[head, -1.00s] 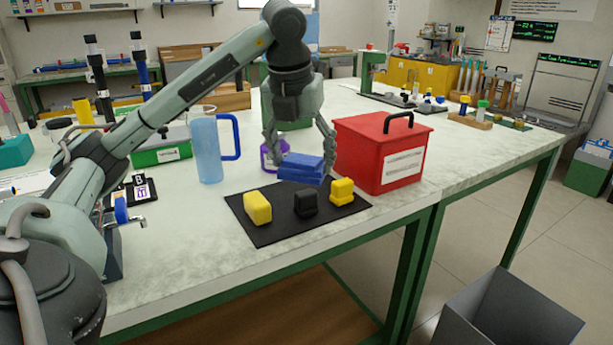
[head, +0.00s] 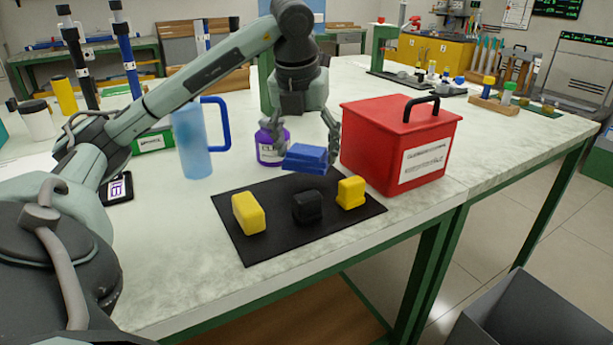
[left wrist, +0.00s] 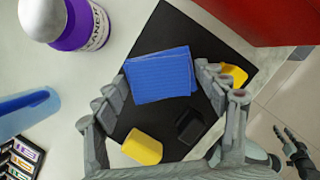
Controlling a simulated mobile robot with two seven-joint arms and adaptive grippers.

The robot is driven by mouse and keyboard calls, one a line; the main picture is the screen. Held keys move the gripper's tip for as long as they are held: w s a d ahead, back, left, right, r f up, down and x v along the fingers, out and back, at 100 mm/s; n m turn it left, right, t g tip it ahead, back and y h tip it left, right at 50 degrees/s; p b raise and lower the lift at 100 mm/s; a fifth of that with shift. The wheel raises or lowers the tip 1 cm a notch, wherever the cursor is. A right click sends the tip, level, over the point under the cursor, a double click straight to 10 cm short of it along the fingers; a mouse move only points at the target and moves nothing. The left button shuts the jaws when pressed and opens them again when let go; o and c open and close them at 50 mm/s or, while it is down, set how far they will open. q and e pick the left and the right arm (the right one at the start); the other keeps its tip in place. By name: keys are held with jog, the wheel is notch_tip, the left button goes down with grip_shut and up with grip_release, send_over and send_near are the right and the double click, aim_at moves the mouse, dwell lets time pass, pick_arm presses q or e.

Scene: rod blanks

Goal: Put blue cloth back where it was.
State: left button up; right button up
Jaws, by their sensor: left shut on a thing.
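The blue cloth (head: 305,158) is a folded block-like pad. My left gripper (head: 306,146) is shut on it, with a finger at each side. In the left wrist view the cloth (left wrist: 160,75) lies between the fingertips (left wrist: 164,85), over the black mat (left wrist: 205,45). In the head view the cloth is at the back edge of the black mat (head: 270,228) and seems a little above it. On the mat stand a yellow block (head: 248,213), a black block (head: 307,207) and another yellow block (head: 351,192). A dark gripper, apparently my right (left wrist: 292,142), shows small in the left wrist view.
A red box (head: 395,150) with a handle stands close right of the cloth. A purple labelled bottle (head: 268,148) stands close left, with a blue jug (head: 190,145) farther left. A grey bin (head: 530,315) stands beyond the table's front edge.

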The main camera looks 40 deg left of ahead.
aim_at(306, 171)
pick_arm(q)
jog(key=shift+f+b, duration=0.3)
jog(key=shift+f, duration=2.05)
pick_arm(e)
jog(key=shift+r, duration=0.85)
pick_arm(q)
jog(key=shift+f, duration=0.1)
pick_arm(e)
jog(key=shift+f, duration=0.1)
pick_arm(q)
jog(key=o, duration=1.1)
pick_arm(e)
jog(key=shift+r, duration=0.25)
pick_arm(q)
jog(key=p+v, duration=0.1)
jog(key=v, duration=0.6)
jog(key=shift+w, duration=0.1)
jog(key=shift+p+v, duration=1.3)
jog(key=shift+v, duration=1.35)
pick_arm(e)
notch_tip(306, 171, down, 9)
jog(key=s, duration=0.1)
jog(key=shift+s, duration=0.2)
jog(key=shift+r, duration=0.1)
